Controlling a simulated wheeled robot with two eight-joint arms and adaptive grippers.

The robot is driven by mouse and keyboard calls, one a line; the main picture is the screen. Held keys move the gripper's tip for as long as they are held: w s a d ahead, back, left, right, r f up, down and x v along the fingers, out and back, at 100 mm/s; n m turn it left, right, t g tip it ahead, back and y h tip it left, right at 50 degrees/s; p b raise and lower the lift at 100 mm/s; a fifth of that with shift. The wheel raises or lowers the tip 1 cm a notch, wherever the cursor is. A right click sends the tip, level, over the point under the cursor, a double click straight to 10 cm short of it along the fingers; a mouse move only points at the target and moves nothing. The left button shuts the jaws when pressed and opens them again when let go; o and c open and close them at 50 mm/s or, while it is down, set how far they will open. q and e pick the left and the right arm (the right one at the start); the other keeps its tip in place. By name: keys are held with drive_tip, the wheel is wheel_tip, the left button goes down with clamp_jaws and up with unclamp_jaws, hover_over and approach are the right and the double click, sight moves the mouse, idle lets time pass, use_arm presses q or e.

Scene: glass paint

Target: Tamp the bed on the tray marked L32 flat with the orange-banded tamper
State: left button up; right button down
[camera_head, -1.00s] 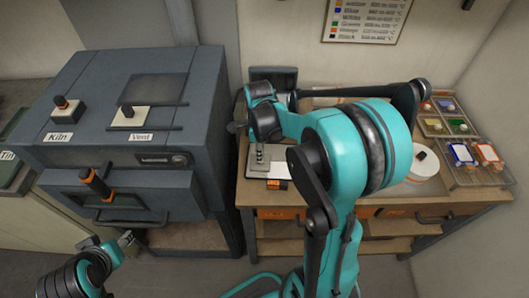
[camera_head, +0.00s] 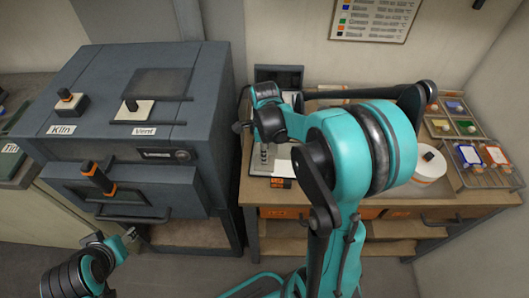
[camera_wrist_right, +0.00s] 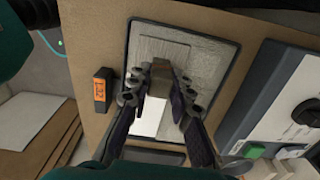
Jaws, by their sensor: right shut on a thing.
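The tray (camera_wrist_right: 206,50) is a grey rimmed plate with a rough pale grey bed (camera_wrist_right: 155,47). A bright white patch (camera_wrist_right: 147,117) shows between my fingers. An orange label (camera_wrist_right: 99,90) on a dark block stands beside the tray; its text is hard to read. My right gripper (camera_wrist_right: 162,88) is over the tray, shut on a small brownish block-like end, probably the tamper (camera_wrist_right: 163,71); no orange band shows. In the head view my right gripper (camera_head: 264,158) is over the tray, partly hidden by my arm. My left gripper (camera_head: 130,235) hangs low before the kiln, its fingers too small to judge.
The kiln (camera_head: 120,100) with its protruding front drawer (camera_head: 130,200) stands left of the workbench. A grey device with a knob (camera_wrist_right: 290,100) stands close beside the tray.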

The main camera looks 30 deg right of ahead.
drive_tip(key=shift+f, duration=0.25)
idle(0.8)
drive_tip(key=shift+r+p, duration=0.7)
drive_tip(key=shift+r, duration=0.45)
drive_tip(key=shift+w+d, duration=0.1)
drive_tip(key=shift+w+d+f+b, duration=0.1)
drive_tip(key=shift+w+d, duration=0.4)
drive_tip(key=shift+w, duration=0.2)
drive_tip(key=shift+w+d+r+b, duration=0.1)
drive_tip(key=shift+w+d, duration=0.4)
drive_tip(key=shift+w, duration=0.25)
drive_tip(key=shift+w+d+f+b, duration=0.1)
drive_tip(key=shift+w+d, duration=0.4)
drive_tip(key=shift+w, duration=0.2)
